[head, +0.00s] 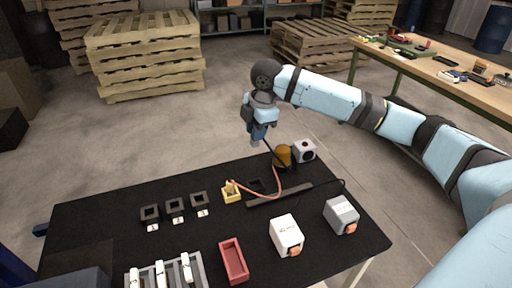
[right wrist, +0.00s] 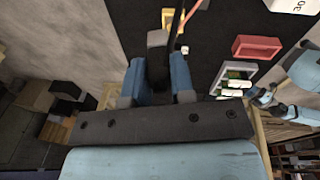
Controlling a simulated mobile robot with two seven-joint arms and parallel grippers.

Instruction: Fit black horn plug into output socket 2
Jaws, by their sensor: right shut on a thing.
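My right gripper (head: 258,138) is above the back edge of the black table, shut on a small dark plug. In the right wrist view the plug (right wrist: 158,66) is between the fingers, with a black cable running from it; the fingers hide part of it. Three black square sockets (head: 175,205) stand in a row at the table's left, apart from the gripper, each with a small white label in front. The label digits are too small to read. The middle one seems to be output socket 2. My left gripper does not show clearly in either view.
A yellow block (head: 231,194) with a reddish cable sits right of the sockets. An orange-brown dome (head: 283,155) and a grey-white box (head: 304,151) stand at the back. A white box (head: 287,235), a grey box (head: 341,215), a red tray (head: 233,263) and a white-item rack (head: 202,270) are nearer.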

